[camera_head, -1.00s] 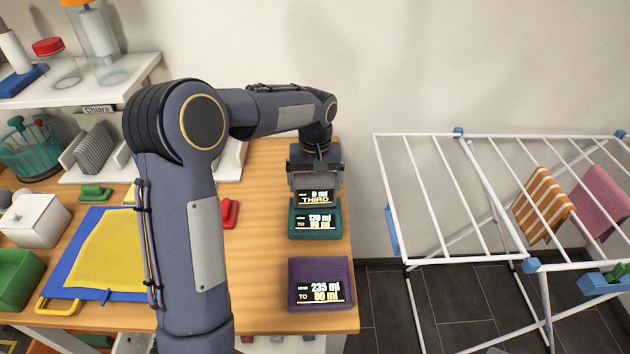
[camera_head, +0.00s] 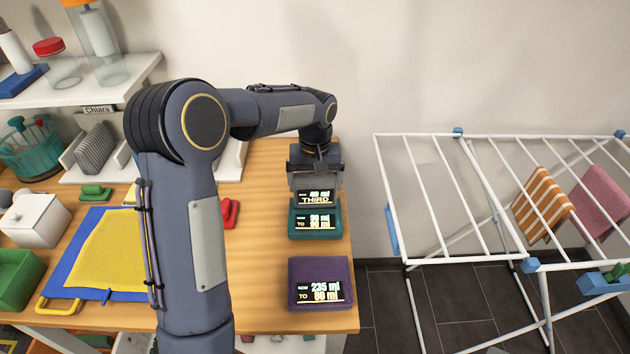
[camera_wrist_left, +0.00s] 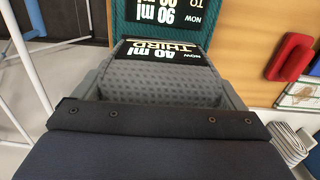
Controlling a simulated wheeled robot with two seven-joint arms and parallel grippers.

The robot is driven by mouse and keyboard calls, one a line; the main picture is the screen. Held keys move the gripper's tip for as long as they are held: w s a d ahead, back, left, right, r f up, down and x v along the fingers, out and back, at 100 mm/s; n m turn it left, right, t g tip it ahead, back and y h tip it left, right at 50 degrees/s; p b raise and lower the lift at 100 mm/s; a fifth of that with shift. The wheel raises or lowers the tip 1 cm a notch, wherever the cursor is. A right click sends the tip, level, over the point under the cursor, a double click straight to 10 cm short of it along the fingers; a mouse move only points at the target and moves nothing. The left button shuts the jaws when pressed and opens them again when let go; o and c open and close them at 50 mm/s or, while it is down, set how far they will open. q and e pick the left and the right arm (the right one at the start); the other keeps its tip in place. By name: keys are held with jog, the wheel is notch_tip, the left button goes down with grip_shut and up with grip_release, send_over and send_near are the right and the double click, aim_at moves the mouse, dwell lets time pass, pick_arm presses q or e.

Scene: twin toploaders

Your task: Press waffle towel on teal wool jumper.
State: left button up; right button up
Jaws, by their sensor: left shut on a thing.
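The teal wool jumper (camera_head: 292,219) is a teal folded block near the right end of the wooden table. Its display reads 90 ml now, to 90 ml. The grey waffle towel (camera_wrist_left: 160,76) has a fine check texture and a display reading 40 ml, THIRD. It also shows in the head view (camera_head: 302,183), against the far part of the jumper and seemingly on top; the contact underneath is hidden. My left gripper (camera_head: 316,172) points down and is shut on the towel. In the left wrist view the jumper (camera_wrist_left: 205,30) lies just beyond the towel. My right gripper is not in view.
A purple folded block (camera_head: 320,268) reading 235 ml, to 80 ml, lies nearer on the table (camera_head: 262,300). A red item (camera_head: 230,213) is to the left. A white drying rack (camera_head: 440,262) stands right of the table, with a gap between.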

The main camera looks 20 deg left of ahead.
pick_arm(q)
notch_tip(320, 180, up, 7)
jog(key=p, duration=0.5)
jog(key=shift+f+p, duration=0.1)
jog(key=shift+p, duration=0.25)
jog(key=shift+f, duration=0.1)
